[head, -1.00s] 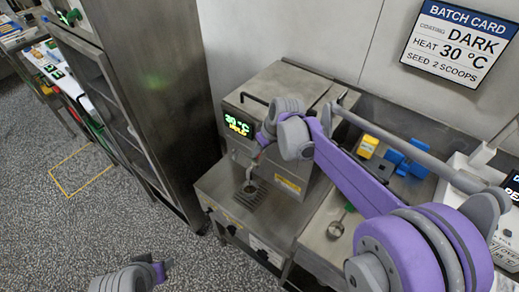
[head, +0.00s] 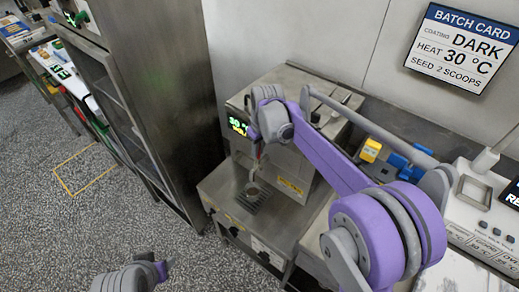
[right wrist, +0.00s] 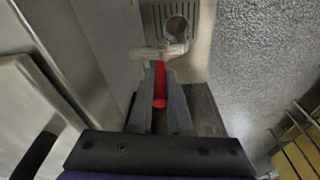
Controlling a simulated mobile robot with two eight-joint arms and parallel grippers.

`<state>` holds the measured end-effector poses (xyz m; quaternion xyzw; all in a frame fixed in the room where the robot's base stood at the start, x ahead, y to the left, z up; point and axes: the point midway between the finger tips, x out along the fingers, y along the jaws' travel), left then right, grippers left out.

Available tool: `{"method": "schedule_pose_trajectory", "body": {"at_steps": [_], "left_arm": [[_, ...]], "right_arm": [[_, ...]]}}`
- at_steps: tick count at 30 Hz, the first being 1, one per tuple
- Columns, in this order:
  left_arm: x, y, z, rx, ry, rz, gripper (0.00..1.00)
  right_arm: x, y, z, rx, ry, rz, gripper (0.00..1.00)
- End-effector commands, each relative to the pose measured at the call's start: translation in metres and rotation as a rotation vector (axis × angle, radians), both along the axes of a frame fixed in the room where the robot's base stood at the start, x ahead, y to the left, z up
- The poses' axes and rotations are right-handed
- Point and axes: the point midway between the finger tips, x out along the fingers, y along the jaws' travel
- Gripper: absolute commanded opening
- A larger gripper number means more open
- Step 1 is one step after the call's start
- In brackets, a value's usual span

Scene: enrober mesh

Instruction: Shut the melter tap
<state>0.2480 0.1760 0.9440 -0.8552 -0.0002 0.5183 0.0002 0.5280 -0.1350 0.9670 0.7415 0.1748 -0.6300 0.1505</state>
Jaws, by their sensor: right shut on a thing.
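The melter (head: 292,165) is a steel box with a green display on its front, partly covered by my right arm. The tap's red handle (right wrist: 160,85) shows between the fingers of my right gripper (right wrist: 159,95), which is shut on it. The pale tap body (right wrist: 160,51) lies just beyond the fingertips. In the head view my right gripper (head: 259,154) is at the melter's front and mostly hides the tap.
A tall steel cabinet (head: 165,90) stands left of the melter. Yellow (head: 370,149) and blue (head: 408,156) items lie on the bench to its right. A batch card (head: 462,46) hangs on the wall, reading DARK, 30 °C. The floor at the left is open.

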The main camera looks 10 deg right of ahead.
Motion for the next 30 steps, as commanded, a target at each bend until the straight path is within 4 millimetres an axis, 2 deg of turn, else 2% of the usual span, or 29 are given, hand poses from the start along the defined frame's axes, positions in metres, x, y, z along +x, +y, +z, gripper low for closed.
{"method": "schedule_pose_trajectory", "body": {"at_steps": [3,4,8,17,20,23,30], "left_arm": [[0.000,0.000,0.000,0.000,0.000,0.000,0.50],[0.000,0.000,0.000,0.000,0.000,0.000,0.50],[0.000,0.000,0.000,0.000,0.000,0.000,0.50],[0.000,0.000,0.000,0.000,0.000,0.000,0.50],[0.000,0.000,0.001,0.000,0.000,0.000,0.50],[0.001,0.000,0.002,0.000,-0.001,0.000,0.50],[0.002,0.000,0.005,0.000,-0.004,0.000,0.50]], "right_arm": [[0.000,0.000,0.001,-0.001,-0.001,0.001,0.00],[0.000,0.000,0.001,0.000,-0.001,0.001,0.22],[0.000,0.000,0.001,0.000,-0.001,0.001,0.45],[0.000,0.000,0.001,0.000,-0.001,0.001,0.47],[-0.001,-0.001,0.008,0.000,-0.001,0.001,0.47],[-0.003,-0.002,0.023,0.000,-0.001,0.000,0.47],[-0.010,-0.005,0.072,0.000,-0.001,0.001,0.47]]}}
